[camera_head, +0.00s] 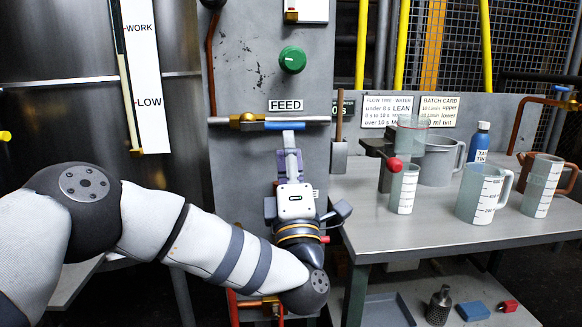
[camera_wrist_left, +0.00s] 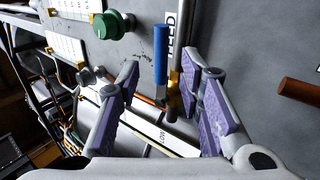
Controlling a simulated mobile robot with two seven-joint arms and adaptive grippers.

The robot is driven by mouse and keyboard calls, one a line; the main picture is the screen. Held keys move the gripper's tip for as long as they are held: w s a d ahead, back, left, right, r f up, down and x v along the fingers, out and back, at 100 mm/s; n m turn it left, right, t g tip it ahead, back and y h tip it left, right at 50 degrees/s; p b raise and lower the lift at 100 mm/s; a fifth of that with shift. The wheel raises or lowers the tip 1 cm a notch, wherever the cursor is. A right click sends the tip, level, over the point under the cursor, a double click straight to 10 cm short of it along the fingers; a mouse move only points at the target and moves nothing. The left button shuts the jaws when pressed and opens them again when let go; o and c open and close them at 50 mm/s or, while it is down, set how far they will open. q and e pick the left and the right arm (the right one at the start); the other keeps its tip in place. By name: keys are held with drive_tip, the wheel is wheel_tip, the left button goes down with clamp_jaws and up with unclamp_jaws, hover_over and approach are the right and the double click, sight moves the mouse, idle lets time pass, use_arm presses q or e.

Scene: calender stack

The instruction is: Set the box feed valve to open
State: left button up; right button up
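The valve under the FEED label (camera_head: 286,105) has a brass body (camera_head: 249,121) on a horizontal pipe on the grey panel. Its blue lever (camera_head: 297,126) lies flat along the pipe, pointing right in the head view. My left gripper (camera_head: 290,142) reaches up just below the lever. In the left wrist view its two purple-padded fingers (camera_wrist_left: 163,82) are spread apart, with the blue lever (camera_wrist_left: 161,54) beyond and between them, and nothing is visibly held. Contact with the lever cannot be made out. My right gripper is not in view.
A green knob (camera_head: 292,59) sits above the valve. My left arm hides part of the lower panel, where copper piping (camera_head: 262,303) shows. At right, a grey bench (camera_head: 430,222) carries measuring jugs (camera_head: 482,193), a blue bottle (camera_head: 480,142) and a red-knobbed stand (camera_head: 393,164).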

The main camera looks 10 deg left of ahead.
use_arm(q)
drive_tip(key=v, duration=0.5)
drive_tip(key=shift+s+f, duration=0.1)
drive_tip(key=shift+s, duration=0.05)
